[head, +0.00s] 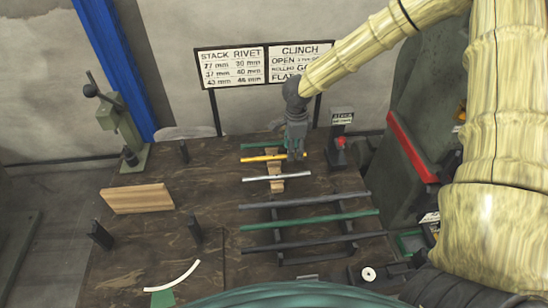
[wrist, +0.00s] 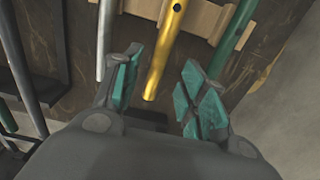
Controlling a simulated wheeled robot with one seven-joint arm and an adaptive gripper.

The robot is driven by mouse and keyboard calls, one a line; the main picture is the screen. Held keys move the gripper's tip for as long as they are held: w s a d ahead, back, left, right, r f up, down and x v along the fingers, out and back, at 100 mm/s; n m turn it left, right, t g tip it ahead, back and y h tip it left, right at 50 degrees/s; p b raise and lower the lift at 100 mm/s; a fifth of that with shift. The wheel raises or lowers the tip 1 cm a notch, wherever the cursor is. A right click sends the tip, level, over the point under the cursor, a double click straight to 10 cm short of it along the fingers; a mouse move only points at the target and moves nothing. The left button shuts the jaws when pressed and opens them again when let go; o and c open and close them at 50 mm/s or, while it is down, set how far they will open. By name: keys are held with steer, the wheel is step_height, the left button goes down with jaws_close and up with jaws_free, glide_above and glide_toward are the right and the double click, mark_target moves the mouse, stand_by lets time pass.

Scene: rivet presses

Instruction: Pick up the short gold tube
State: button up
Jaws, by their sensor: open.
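The short gold tube (head: 262,158) lies across a notched wooden rest on the bench, between a silver tube (head: 276,178) nearer me and a short green tube (head: 262,146) farther back. My gripper (head: 296,150) is over the tube's right end in the head view. In the wrist view the gold tube (wrist: 165,45) points in between the two teal-padded fingers of my open gripper (wrist: 158,92). Its near end lies between the fingertips, with a gap to each side. Whether the pads are level with the tube I cannot tell.
The wooden rest (wrist: 195,18) also holds the silver and green tubes close beside. A black rack (head: 285,258) with several long tubes stands nearer me. A small post with a red part (head: 341,143) stands right of my gripper. A wooden block (head: 137,198) lies left.

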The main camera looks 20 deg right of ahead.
steer(key=shift+s+a+f+p, duration=0.1)
steer(key=shift+f+p, duration=0.35)
steer(key=shift+f, duration=1.45)
steer(key=shift+s, duration=0.1)
jaws_close()
